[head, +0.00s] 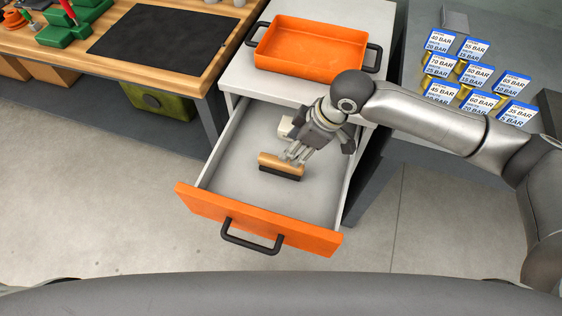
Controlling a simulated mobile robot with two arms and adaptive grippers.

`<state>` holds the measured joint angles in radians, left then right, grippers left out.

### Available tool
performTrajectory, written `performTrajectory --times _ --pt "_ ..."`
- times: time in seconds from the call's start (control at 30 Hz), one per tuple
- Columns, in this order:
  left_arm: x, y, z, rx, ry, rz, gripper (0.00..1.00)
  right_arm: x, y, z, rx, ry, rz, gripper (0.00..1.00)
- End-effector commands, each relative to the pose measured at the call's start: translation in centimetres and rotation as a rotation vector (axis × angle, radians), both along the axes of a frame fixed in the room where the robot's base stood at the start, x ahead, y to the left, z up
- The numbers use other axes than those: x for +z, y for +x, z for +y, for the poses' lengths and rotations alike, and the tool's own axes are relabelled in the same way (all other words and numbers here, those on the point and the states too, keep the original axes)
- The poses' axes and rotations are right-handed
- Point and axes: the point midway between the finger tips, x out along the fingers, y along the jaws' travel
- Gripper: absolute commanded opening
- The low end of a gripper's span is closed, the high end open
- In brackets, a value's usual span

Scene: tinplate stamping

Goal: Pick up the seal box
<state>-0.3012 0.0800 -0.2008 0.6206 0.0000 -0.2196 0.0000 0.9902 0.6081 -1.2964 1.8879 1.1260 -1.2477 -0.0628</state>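The orange-fronted drawer (258,219) is pulled open below the grey cabinet top. A small cream block (285,127), which may be the seal box, is inside at the back, partly hidden by my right gripper. A brush with a wooden back and dark bristles (280,167) lies in front of it in the drawer. My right gripper (296,154) points down into the drawer, with its fingertips over or beside the back edge of the brush. I cannot tell whether it touches anything or how far its fingers are apart. My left gripper is out of view.
An orange tray (310,47) with black handles stands on the cabinet top (240,82) above the drawer. Several blue-and-white labelled cards (472,48) stand on the right table. A wooden bench with a black mat (158,43) is at left. The floor in front is clear.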

Motion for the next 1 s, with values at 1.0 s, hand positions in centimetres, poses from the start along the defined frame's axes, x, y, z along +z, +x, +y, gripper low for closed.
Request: performTrajectory --times 1.0 --pt "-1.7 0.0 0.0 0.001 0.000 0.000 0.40 -11.1 1.5 3.4 0.000 -0.001 0.000 0.50"
